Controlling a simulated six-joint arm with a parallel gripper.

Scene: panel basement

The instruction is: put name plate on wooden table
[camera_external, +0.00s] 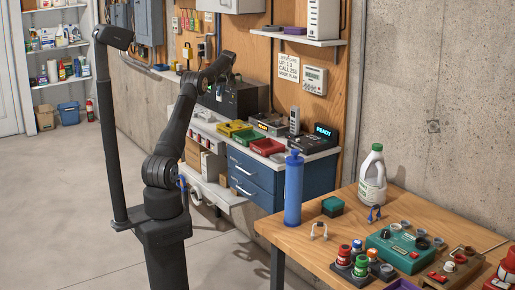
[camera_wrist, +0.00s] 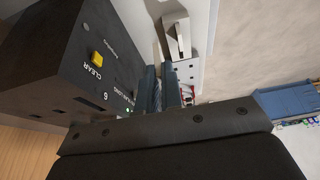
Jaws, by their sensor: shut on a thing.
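My gripper (camera_external: 219,76) is at the far end of my raised arm, close to a black box at the back bench by the wall. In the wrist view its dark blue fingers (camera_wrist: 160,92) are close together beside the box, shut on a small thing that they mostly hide. I cannot tell whether that thing is the name plate, and I cannot pick out a name plate elsewhere. The wooden table (camera_external: 275,229) stands at the front right, well away from my gripper.
The black box (camera_wrist: 90,60) has a yellow button. The back bench carries red (camera_external: 267,146), yellow and green trays. On the table are a blue cylinder (camera_external: 293,190), a white jug (camera_external: 372,180), a teal device (camera_external: 398,247) and small bottles.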

